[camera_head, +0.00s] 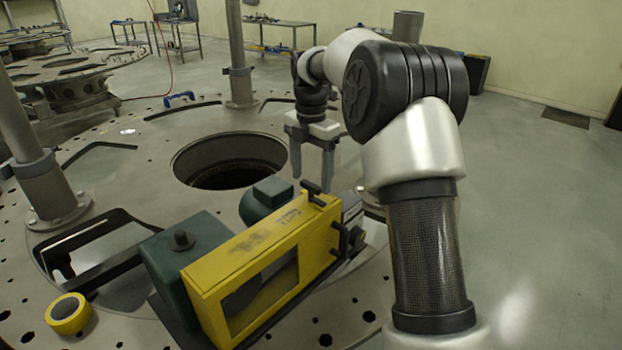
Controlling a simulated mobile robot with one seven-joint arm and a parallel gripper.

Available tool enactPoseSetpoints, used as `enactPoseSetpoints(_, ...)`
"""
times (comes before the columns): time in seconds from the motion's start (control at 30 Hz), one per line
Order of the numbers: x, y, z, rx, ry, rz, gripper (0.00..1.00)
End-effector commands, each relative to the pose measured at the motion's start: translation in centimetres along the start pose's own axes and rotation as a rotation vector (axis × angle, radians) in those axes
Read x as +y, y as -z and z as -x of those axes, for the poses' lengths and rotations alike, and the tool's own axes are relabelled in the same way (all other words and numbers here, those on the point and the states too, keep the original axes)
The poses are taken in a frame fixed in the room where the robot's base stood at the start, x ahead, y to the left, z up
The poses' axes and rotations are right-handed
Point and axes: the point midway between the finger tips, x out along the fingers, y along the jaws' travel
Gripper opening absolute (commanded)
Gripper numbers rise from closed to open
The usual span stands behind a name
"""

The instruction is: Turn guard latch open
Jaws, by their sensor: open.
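A yellow guard (265,240) with a window in its side sits on a green machine (190,245) on the turret plate (115,175). At the guard's far right end stands a small black lever (313,192), which looks like the latch. A black bar handle (345,240) is on the guard's right side. I cannot tell for certain which of the two is the guard latch. My gripper (312,172) points down with its two fingers apart and nothing between them. In the picture it is just above the black lever; any gap in depth is unclear.
A round hole (230,160) opens in the plate behind the guard. Grey posts (238,60) rise from the plate. A yellow tape roll (69,313) lies at the lower left. A blue-handled item (179,98) lies at the back.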

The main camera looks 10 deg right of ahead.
Motion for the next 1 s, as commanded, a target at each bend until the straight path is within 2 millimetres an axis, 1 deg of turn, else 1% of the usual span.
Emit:
enactPoseSetpoints(0.03, -0.04, 0.05, -0.44, 0.001, 0.002, 0.0, 0.67)
enactPoseSetpoints(0.13, -0.02, 0.05, -0.88, 0.0, 0.001, 0.001, 0.67)
enactPoseSetpoints(0.4, 0.0, 0.04, -1.01, 0.0, 0.0, 0.0, 0.67)
enactPoseSetpoints(0.47, 0.0, 0.04, -1.0, 0.0, 0.0, 0.0, 0.59)
enactPoseSetpoints(0.6, 0.0, 0.04, -0.99, 0.0, 0.0, 0.0, 0.35)
enactPoseSetpoints(0.67, 0.0, 0.04, -0.99, 0.0, 0.0, 0.0, 0.26)
enactPoseSetpoints(0.87, -0.01, 0.04, -0.93, 0.001, 0.0, -0.011, 0.26)
enactPoseSetpoints(1.0, -0.01, 0.04, -0.84, 0.001, 0.001, -0.05, 0.26)
